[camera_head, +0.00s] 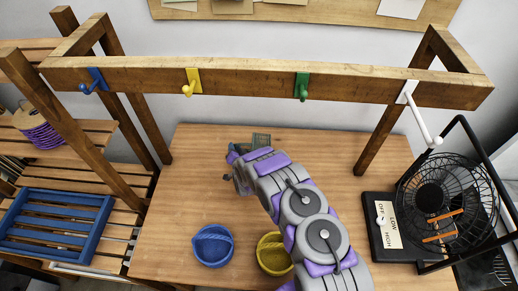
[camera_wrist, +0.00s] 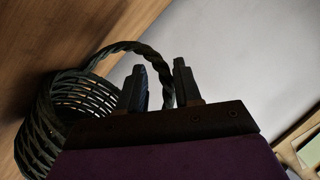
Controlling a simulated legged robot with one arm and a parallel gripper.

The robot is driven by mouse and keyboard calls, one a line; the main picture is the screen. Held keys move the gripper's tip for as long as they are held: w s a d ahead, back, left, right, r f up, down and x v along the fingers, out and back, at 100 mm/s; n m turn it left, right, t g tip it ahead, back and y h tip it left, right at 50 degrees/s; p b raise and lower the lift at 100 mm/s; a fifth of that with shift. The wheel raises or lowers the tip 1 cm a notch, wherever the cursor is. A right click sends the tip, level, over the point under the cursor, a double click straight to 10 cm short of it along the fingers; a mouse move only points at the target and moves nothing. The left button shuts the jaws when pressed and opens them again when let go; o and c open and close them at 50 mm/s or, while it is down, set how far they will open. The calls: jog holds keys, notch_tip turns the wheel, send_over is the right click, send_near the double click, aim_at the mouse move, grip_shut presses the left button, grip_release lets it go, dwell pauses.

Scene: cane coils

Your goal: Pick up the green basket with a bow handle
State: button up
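The dark green woven basket (camera_wrist: 45,130) shows at the left of the wrist view, on the wooden table. Its bow handle (camera_wrist: 110,50) arches right, passes behind the left finger and comes down in the gap between the two fingers of my gripper (camera_wrist: 161,72). The fingers stand apart, with clear space beside the handle, so my gripper is open. Whether a finger touches the handle I cannot tell. In the head view a small green patch (camera_head: 261,140) beyond my arm's end is likely the basket; my arm hides most of it.
A blue basket (camera_head: 213,246) and a yellow basket (camera_head: 272,255), partly behind my arm, stand at the table's front. A wooden rail (camera_head: 240,80) with coloured pegs spans above. A caged fan (camera_head: 440,200) stands right; a blue slatted tray (camera_head: 55,228) lies left.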

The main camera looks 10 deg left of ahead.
grip_shut()
